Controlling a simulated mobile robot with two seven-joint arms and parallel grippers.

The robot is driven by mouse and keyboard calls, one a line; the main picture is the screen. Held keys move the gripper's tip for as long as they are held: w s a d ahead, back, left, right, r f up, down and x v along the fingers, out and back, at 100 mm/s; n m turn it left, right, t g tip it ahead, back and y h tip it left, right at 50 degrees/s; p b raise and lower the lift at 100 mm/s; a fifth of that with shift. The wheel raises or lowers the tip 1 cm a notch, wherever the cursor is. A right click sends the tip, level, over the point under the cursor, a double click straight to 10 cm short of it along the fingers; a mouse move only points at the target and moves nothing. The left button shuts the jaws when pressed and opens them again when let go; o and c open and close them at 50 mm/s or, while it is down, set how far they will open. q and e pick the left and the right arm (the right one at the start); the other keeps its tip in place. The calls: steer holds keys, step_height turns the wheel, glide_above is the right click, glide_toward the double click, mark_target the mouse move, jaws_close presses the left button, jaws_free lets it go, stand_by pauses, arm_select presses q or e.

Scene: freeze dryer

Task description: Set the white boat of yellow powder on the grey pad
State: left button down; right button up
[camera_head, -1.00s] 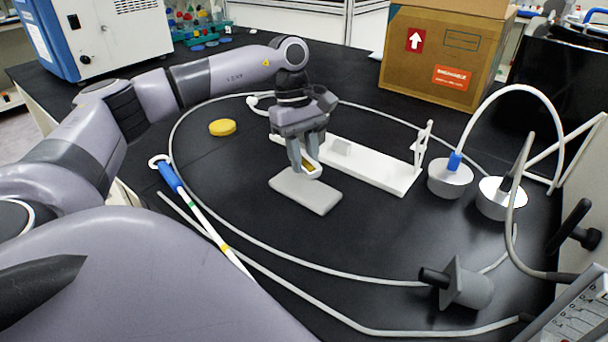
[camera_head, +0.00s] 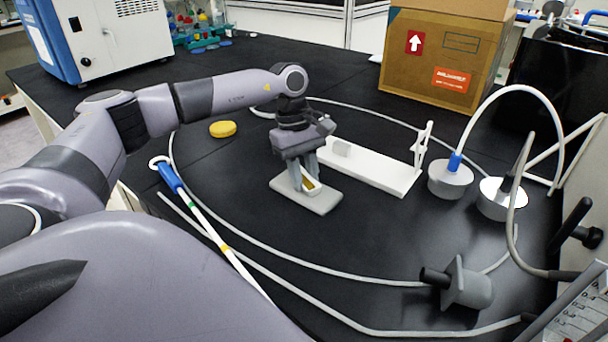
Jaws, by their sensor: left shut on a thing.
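The white boat of yellow powder (camera_head: 311,186) is at the grey pad (camera_head: 318,203), over its middle. My left gripper (camera_head: 305,182) points down and is shut on the boat, with its fingers on either side. The boat looks level and very low over the pad; I cannot tell whether it touches the surface. The fingers hide part of the boat. The pad lies flat on the black bench. My right gripper is not in view.
A white stand with a long base (camera_head: 375,171) is right behind the pad. A yellow disc (camera_head: 222,128) lies to the left. Grey tubing loops around the pad.

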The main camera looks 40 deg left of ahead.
arm_select(q)
steer(key=c, duration=0.9)
jaws_free()
steer(key=shift+x, duration=0.8)
steer(key=shift+s, duration=0.1)
steer(key=shift+a+r+p, duration=0.1)
steer(key=shift+r+p, duration=0.3)
steer(key=shift+r, duration=0.15)
steer(key=v, duration=1.2)
steer(key=shift+w+a+r+p, duration=0.1)
steer(key=shift+w+r+p, duration=0.15)
steer(key=shift+p, duration=0.15)
steer(key=shift+s, duration=0.1)
